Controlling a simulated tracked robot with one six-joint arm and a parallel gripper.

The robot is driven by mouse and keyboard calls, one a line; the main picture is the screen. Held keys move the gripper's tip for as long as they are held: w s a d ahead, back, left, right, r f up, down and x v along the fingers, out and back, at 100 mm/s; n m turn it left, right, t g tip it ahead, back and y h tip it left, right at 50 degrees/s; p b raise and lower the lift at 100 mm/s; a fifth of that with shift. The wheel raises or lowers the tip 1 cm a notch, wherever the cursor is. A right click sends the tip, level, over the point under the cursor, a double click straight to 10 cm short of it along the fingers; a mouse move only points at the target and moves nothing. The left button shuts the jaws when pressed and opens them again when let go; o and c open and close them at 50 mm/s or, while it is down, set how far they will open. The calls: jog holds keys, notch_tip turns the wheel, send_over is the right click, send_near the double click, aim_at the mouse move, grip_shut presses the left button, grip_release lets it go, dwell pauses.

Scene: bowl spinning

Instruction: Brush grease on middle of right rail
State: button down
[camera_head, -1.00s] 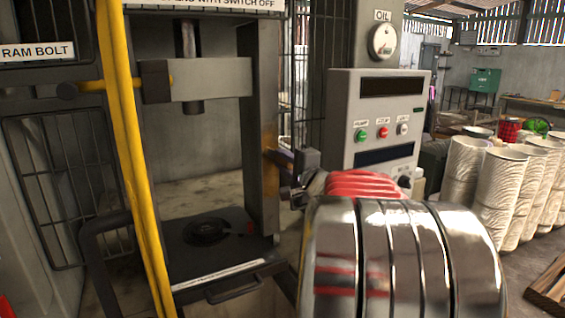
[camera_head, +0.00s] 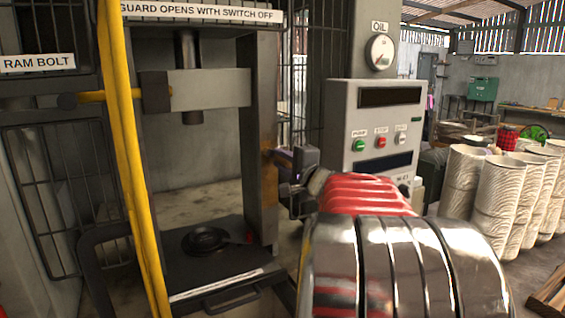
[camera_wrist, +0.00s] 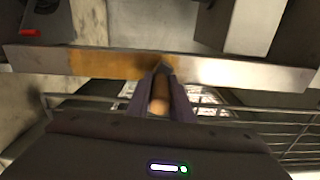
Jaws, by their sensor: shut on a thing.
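The right rail (camera_head: 262,110) is the upright grey post at the right side of the press frame. It runs across the wrist view as a metal bar (camera_wrist: 230,72). Amber grease (camera_wrist: 105,64) covers part of the bar from left of centre to about the middle; the stretch right of it looks bare. My gripper (camera_head: 287,160) is beside the rail's right side at mid height. In the wrist view its purple fingers are shut on a brush with a wooden handle (camera_wrist: 158,106). The brush tip meets or nearly meets the bar at the grease's right end; contact is unclear.
A yellow bar (camera_head: 128,150) stands upright left of the press opening. A dark round plate (camera_head: 205,240) rests on the press bed. White ridged stacks (camera_head: 500,190) stand at the right.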

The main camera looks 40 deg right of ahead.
jog(key=shift+w+a+r, duration=0.1)
jog(key=shift+a+r, duration=0.05)
jog(key=shift+r, duration=1.5)
jog(key=shift+r, duration=1.4)
jog(key=v, duration=0.9)
jog(key=shift+x, duration=3.45)
jog(key=shift+x, duration=1)
